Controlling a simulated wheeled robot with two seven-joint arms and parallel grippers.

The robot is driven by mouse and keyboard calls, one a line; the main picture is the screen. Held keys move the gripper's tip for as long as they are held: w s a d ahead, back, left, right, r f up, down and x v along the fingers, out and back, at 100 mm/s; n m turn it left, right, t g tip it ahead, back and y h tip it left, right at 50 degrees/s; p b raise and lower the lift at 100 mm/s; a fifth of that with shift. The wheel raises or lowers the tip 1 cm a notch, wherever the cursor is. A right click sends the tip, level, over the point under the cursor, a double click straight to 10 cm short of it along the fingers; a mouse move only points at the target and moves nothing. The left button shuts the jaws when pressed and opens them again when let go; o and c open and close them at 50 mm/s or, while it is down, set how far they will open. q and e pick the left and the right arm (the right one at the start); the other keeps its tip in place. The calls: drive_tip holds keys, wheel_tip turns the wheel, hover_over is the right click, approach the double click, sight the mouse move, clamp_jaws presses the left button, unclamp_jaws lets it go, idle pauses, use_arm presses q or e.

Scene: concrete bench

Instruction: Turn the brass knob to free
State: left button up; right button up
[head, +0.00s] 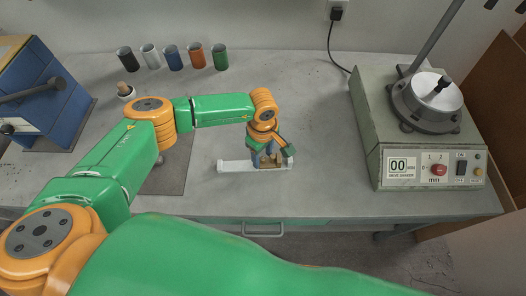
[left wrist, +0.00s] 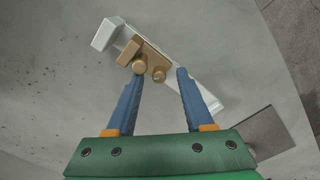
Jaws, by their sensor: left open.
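A white bar (head: 234,166) lies on the bench near its front edge, and it runs across the left wrist view (left wrist: 190,70). My left gripper (head: 270,158) points down over the right part of the bar. My right gripper is not in view.
A grey machine (head: 368,132) with a round top and a control panel stands at right. Several coloured cups (head: 172,58) stand at the back left. A small pot (head: 126,92) and a blue box (head: 65,115) are at left.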

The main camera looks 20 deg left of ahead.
use_arm(q)
drive_tip(key=shift+f, duration=0.2)
clamp_jaws()
